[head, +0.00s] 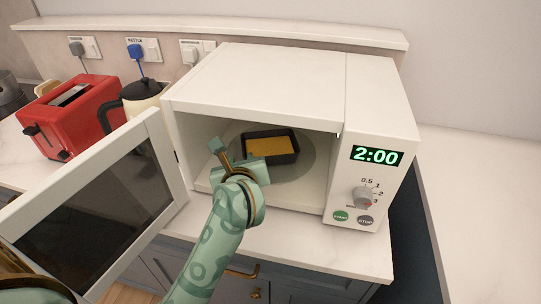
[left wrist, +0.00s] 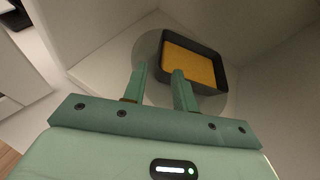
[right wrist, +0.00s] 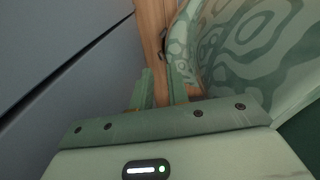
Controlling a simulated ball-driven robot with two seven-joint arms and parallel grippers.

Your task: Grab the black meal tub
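The black meal tub (head: 287,157) is a shallow rectangular tray with a yellow-orange filling. It sits on the round turntable (head: 309,159) inside the open microwave (head: 254,84). It also shows in the left wrist view (left wrist: 214,51). My left gripper (head: 237,157) reaches into the microwave opening, just left of the tub. In the left wrist view its fingers (left wrist: 159,75) are apart, with the tub's near left corner close to the right fingertip. I cannot tell whether they touch. My right gripper (right wrist: 163,82) is low, by a grey-blue cabinet front, its fingers apart and empty.
The microwave door (head: 95,205) is swung open to the left. The control panel (head: 377,155), showing 2:00, is on the right. A red toaster (head: 75,113) and a cream kettle (head: 142,97) stand at the left. The counter at the right (head: 480,180) is clear.

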